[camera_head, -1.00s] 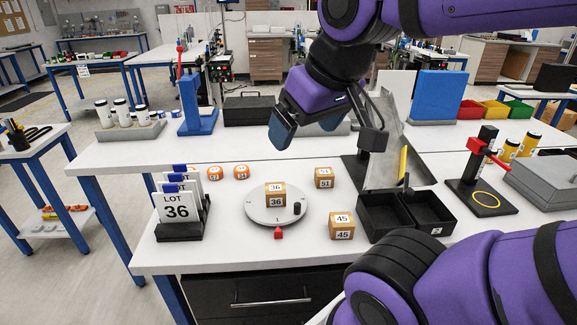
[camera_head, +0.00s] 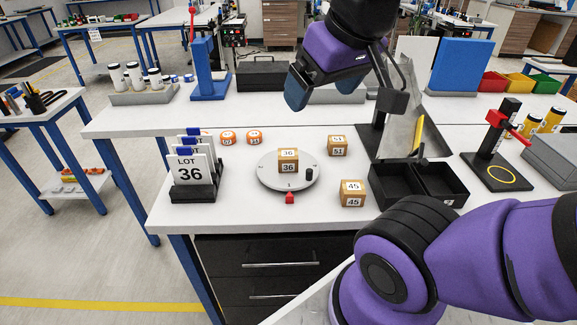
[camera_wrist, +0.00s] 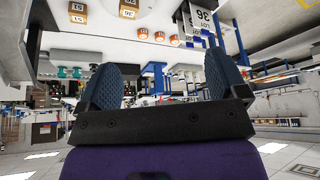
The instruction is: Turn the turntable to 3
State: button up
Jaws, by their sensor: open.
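The turntable (camera_head: 268,180) is a round light-grey disc on the white table. A wooden block marked 36 (camera_head: 288,161) sits on it. A short black knob (camera_head: 309,174) stands near its right edge. A red pointer (camera_head: 290,198) is at its front rim. A small mark on the disc lies by the pointer, too small to read surely. My gripper (camera_head: 323,92) is open and empty, in the air above and behind the turntable. In the wrist view its two blue fingers (camera_wrist: 160,80) are apart, and the 36 block (camera_wrist: 128,8) shows at the top edge.
Blocks marked 51 (camera_head: 337,146) and 45 (camera_head: 352,193) stand right of the turntable. The lot card holder (camera_head: 195,195) is left, orange pieces (camera_head: 254,137) behind. Black bins (camera_head: 402,190) and a clear panel (camera_head: 402,125) are further right.

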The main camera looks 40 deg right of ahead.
jog(key=shift+w, duration=0.1)
jog(key=c, duration=0.5)
jog(key=shift+m+g, duration=0.5)
jog(key=shift+g, duration=0.2)
jog(key=w+d+f, duration=0.1)
jog(key=w, duration=0.1)
jog(key=w+f, duration=0.1)
jog(key=w, duration=0.1)
jog(key=w+d+f, duration=0.1)
jog(key=w+f, duration=0.1)
jog(key=w, duration=0.1)
jog(key=shift+d, duration=0.35)
jog(key=c, duration=0.3)
jog(key=m+g, duration=0.3)
jog(key=g, duration=0.1)
send_near(310, 170)
jog(key=shift+s, duration=0.15)
notch_tip(310, 170, down, 10)
jog(key=shift+a+f, duration=0.1)
jog(key=shift+f, duration=0.1)
grip_shut()
